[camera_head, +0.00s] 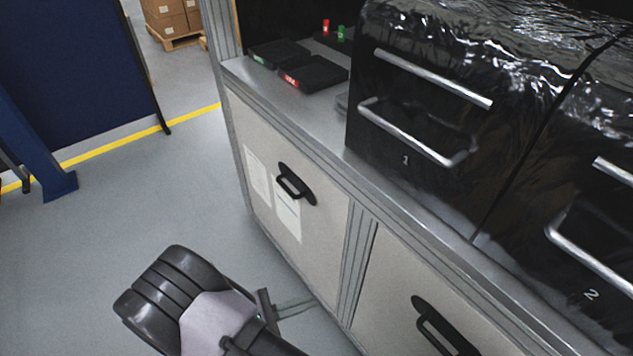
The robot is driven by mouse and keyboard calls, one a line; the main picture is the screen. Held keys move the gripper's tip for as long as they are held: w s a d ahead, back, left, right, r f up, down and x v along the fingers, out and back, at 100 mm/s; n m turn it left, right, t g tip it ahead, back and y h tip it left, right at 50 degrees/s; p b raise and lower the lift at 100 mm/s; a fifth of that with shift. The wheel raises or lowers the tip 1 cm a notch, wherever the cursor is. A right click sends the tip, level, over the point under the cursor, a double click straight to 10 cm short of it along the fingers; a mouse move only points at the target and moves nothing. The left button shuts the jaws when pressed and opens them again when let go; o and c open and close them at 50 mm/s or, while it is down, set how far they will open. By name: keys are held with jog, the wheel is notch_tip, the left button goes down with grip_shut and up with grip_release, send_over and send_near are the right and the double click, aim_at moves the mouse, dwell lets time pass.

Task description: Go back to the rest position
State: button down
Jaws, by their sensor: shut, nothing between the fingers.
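My gripper (308,303) shows at the bottom of the head view, low in front of the cabinet. Its thin grey fingers point right toward the cabinet's lower doors, and they look shut with nothing held. My dark, rounded arm link is to its left, over the grey floor. Part of the arm is cut off by the bottom edge of the picture.
A workbench cabinet (234,71) fills the right, with black handles (296,184) jutting from its doors. Black drawers marked 1 and 2 with metal handles (433,78) stand on it, beside black trays (313,73). Open floor (150,205) lies left; a dark blue panel (75,70) stands behind.

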jog(key=s+d+r+m+y, duration=0.2)
jog(key=d+r+m+y, duration=0.2)
jog(key=r+m, duration=0.4)
jog(key=s+d+r+m+y, duration=0.3)
jog(key=r+m+y, duration=0.3)
jog(key=r, duration=0.6)
jog(key=s+d+r+m+y, duration=0.2)
jog(key=d+r+m+y, duration=0.4)
jog(key=r+m, duration=0.4)
jog(key=shift+s+r+m, duration=0.35)
jog(key=shift+m, duration=0.15)
